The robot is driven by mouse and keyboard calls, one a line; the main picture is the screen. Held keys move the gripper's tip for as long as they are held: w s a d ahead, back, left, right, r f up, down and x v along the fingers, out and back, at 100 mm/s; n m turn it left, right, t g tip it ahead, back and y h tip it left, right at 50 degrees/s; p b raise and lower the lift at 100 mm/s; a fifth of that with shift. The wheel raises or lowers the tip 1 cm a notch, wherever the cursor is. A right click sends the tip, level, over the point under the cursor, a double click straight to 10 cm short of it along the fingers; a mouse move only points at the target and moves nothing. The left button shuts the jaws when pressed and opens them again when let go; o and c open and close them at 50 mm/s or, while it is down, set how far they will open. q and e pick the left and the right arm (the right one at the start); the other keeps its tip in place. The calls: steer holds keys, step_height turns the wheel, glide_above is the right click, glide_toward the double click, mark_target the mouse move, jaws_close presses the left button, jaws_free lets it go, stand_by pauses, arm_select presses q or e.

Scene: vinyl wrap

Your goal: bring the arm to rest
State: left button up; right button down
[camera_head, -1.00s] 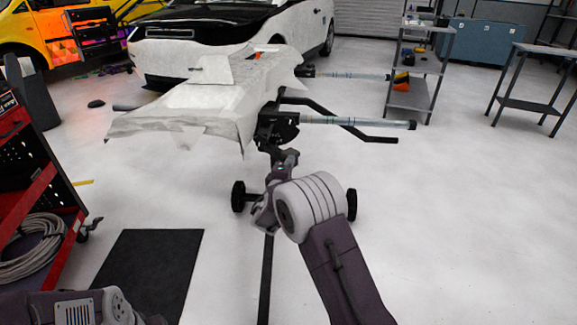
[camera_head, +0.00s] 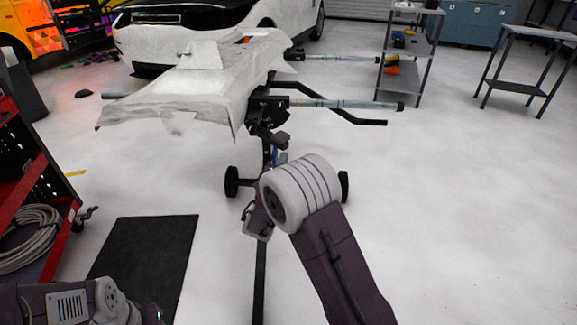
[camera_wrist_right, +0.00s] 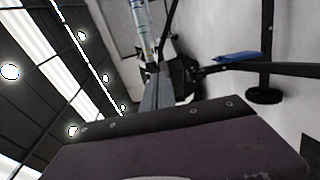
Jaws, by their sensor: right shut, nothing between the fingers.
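My right arm (camera_head: 340,260) comes in from the bottom right of the head view and bends at a pale ribbed joint (camera_head: 300,193). My right gripper (camera_head: 257,220) is just left of that joint, small and partly hidden by it. It is shut and empty, in front of the wheeled stand (camera_head: 232,182). The right wrist view shows a purple arm body (camera_wrist_right: 180,150) across the bottom. My left arm (camera_head: 70,303) shows at the bottom left; its gripper is out of frame.
A panel (camera_head: 195,95) with white wrap rests on the stand, whose bars (camera_head: 340,103) stick out right. A red cart (camera_head: 25,205) stands left, beside a black mat (camera_head: 150,255). A blue item (camera_wrist_right: 237,57) is near the stand.

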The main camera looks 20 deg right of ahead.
steer(key=s, duration=0.4)
steer(key=shift+d, duration=0.2)
